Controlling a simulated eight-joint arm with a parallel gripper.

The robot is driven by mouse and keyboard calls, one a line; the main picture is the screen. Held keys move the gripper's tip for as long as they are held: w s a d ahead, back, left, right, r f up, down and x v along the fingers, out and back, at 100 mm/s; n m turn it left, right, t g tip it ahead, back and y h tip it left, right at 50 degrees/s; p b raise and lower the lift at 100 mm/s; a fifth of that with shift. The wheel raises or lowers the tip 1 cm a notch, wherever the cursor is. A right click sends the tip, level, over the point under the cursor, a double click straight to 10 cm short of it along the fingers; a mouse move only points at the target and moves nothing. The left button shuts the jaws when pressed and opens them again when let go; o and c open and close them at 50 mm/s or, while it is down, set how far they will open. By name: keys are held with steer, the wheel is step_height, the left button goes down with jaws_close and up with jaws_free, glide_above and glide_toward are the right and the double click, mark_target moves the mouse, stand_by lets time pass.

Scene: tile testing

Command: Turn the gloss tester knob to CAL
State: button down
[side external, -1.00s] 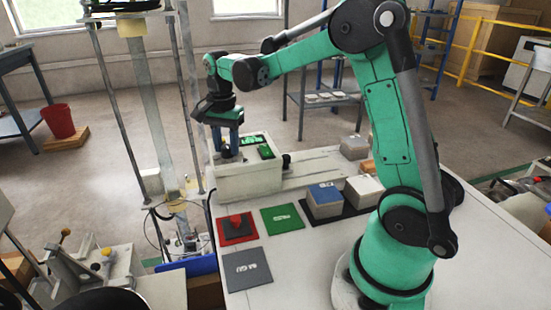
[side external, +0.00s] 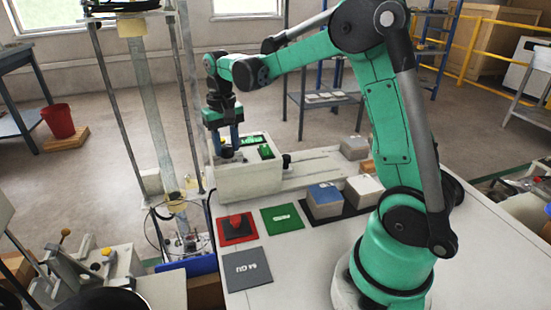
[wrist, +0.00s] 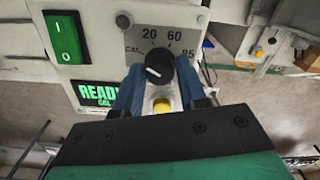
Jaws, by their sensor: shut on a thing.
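The gloss tester (side external: 248,182) is a pale box at the far left of the white table. Its black round knob (wrist: 159,68) has a short white mark on its lower-left side in the wrist view. The dial around it reads CAL at the left, then 20, 60 and 85. A green display (wrist: 97,94) below left shows READ, partly cut off by a finger, and CAL. My gripper (side external: 229,151) points down onto the tester's top. Its two blue fingers are shut on the knob from either side. The side external view hides the knob behind my gripper.
A green rocker switch (wrist: 64,37) and a yellow button (wrist: 161,105) sit near the knob. On the table are a red tile (side external: 237,240), a green tile (side external: 283,212), a grey tile (side external: 248,270) and a blue-topped block (side external: 325,192). A tall frame stands left of the table.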

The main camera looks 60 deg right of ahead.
mark_target(227, 146)
steer(key=shift+n, duration=0.7)
steer(key=shift+c, duration=2.4)
jaws_free()
steer(key=shift+r, duration=2.85)
